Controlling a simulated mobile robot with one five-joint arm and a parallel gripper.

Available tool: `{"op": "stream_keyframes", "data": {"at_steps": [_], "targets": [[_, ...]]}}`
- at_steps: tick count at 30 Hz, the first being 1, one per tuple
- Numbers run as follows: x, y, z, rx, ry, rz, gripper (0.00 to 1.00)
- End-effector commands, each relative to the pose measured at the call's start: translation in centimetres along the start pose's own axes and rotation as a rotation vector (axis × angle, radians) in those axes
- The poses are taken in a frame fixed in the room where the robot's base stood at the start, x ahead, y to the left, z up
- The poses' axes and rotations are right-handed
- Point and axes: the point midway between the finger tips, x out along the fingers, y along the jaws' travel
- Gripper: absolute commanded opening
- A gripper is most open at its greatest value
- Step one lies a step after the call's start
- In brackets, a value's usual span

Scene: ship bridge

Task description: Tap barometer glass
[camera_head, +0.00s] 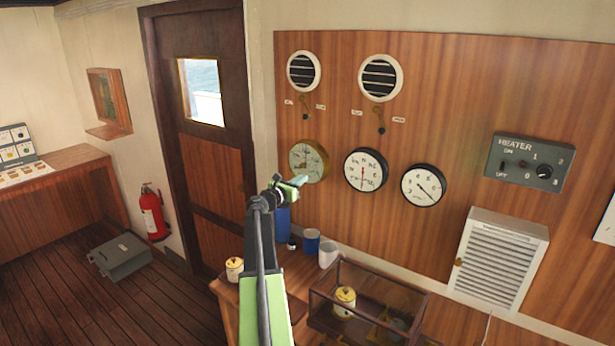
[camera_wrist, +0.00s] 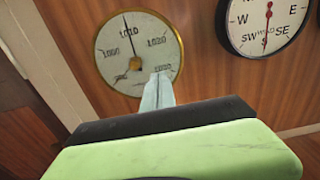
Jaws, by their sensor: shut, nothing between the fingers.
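The barometer (camera_head: 309,161) is a round, brass-rimmed gauge with a pale dial on the wood panel, left of two black-rimmed dials. In the wrist view the barometer (camera_wrist: 139,53) shows numbers around 1,010 and a needle pointing nearly straight up. My gripper (camera_head: 298,181) is shut and empty, its pale tips in front of the barometer's lower part. In the wrist view my gripper's tips (camera_wrist: 158,88) overlap the dial's lower right edge. I cannot tell whether they touch the glass.
A wind dial (camera_head: 366,170) and another dial (camera_head: 423,185) are to the right. Below are a blue mug (camera_head: 312,241), a white mug (camera_head: 328,254) and a glass-sided case (camera_head: 340,318) on the wooden counter. A dark door (camera_head: 208,140) is at left.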

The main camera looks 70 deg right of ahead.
Motion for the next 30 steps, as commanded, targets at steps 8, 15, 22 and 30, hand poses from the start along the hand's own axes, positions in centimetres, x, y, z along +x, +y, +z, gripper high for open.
{"op": "stream_keyframes", "data": {"at_steps": [8,15,22,30], "targets": [[-6.6,-0.1,0.0,0.000,0.000,0.002,0.00],[-8.6,0.1,0.0,0.000,0.001,0.002,0.00],[-8.8,0.2,0.0,0.000,0.001,0.003,0.00],[-8.8,0.2,0.0,0.000,0.001,0.003,0.00]]}}
